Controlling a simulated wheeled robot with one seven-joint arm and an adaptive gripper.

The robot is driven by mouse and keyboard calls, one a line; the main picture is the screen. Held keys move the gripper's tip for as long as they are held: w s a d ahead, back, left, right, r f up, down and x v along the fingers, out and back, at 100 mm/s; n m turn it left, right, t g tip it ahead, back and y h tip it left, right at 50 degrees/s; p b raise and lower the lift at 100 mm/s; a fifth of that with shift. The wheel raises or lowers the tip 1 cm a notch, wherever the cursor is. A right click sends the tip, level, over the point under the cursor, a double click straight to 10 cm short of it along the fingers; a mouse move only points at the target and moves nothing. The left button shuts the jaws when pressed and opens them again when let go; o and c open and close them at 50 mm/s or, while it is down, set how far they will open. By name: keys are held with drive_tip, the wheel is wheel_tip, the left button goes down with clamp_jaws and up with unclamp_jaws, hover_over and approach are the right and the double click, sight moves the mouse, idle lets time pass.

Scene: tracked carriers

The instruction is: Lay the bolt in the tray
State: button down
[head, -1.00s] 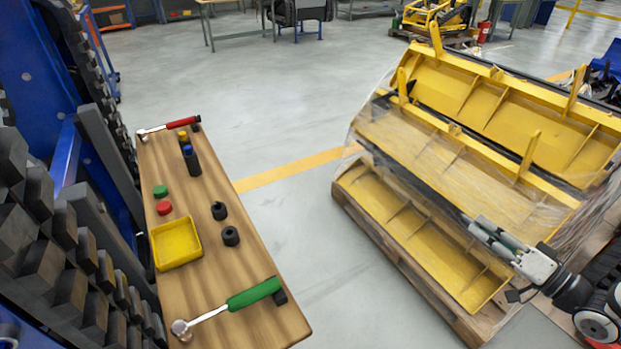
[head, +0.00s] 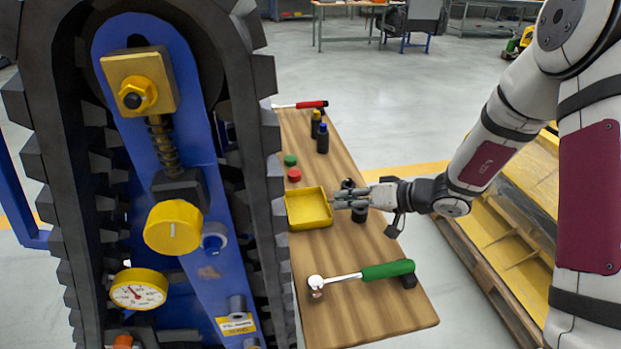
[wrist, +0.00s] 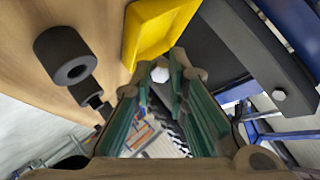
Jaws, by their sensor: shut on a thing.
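The yellow tray (head: 308,226) lies on the wooden bench, and its inside looks empty in the head view. It also shows at the top of the wrist view (wrist: 152,40). My gripper (head: 340,199) reaches in from the right, with its fingertips at the tray's right edge in the picture. In the wrist view its green-padded fingers (wrist: 162,82) are closed on a pale grey bolt (wrist: 160,74). Only the bolt's head shows clearly; the rest is hidden. In the head view the bolt is too small to make out. I cannot tell its height above the tray.
Black cylinders (wrist: 68,56) stand beside the tray, partly behind my gripper in the head view. A green-handled hammer (head: 386,270) lies in front. Red (head: 294,174) and green (head: 290,160) caps and bottles (head: 322,138) stand behind. A blue tracked carrier (head: 190,150) stands close on the left.

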drive_tip(key=w+a+r+m+h+b, duration=0.1)
drive_tip(key=w+a+r+h+b, duration=0.1)
drive_tip(key=a, duration=0.6)
drive_tip(key=shift+w+a+r+m+h+b, duration=0.35)
drive_tip(key=shift+w+r+h, duration=0.35)
drive_tip(key=shift+r+h, duration=0.7)
drive_tip(key=shift+r+y+b, duration=0.2)
drive_tip(key=shift+y+b, duration=0.1)
drive_tip(key=shift+b, duration=0.4)
wheel_tip(320, 180, down, 9)
drive_tip(key=b, duration=1.1)
drive_tip(key=shift+d, duration=0.1)
drive_tip(key=c, duration=1.5)
unclamp_jaws()
